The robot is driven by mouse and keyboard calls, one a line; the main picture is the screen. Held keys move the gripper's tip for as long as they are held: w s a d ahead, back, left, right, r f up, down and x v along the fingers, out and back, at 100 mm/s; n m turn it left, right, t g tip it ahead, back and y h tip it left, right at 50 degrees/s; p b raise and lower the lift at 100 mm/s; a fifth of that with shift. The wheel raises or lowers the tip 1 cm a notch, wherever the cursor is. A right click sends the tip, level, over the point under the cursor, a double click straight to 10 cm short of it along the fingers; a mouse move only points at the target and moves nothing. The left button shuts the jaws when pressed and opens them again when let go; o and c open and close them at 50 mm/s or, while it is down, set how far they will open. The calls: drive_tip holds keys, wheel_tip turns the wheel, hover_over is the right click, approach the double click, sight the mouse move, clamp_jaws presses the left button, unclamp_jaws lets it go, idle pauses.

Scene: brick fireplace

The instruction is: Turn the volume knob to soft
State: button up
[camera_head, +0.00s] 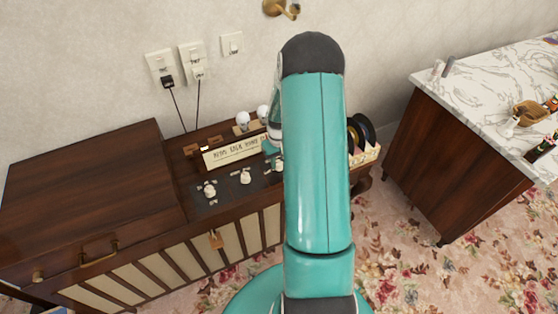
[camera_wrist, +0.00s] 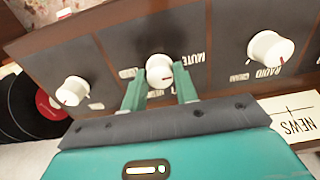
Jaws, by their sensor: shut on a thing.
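The volume knob (camera_wrist: 159,71) is a round white knob with a red mark on its face, in the middle of the wrist view. A label beside it reads MUTE, upside down; its other labels are partly hidden by my fingers. My gripper (camera_wrist: 160,84) has one teal finger on each side of this knob and is shut on it. In the head view my gripper (camera_head: 272,150) shows only in part at the left edge of my arm, over the dark control panel (camera_head: 225,203) of the wooden cabinet.
A white knob labelled RADIO (camera_wrist: 270,48) is on the right in the wrist view, and a smaller white knob (camera_wrist: 72,91) is on the left. A lettered sign (camera_head: 232,153) stands behind the panel. Black records (camera_head: 363,128) stand right of my arm.

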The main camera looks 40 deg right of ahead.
sight(279, 162)
drive_tip(key=shift+m, duration=0.3)
drive_tip(key=m, duration=1.1)
idle(0.4)
drive_tip(key=o, duration=1)
wheel_tip(279, 162, up, 14)
drive_tip(key=shift+f, duration=0.1)
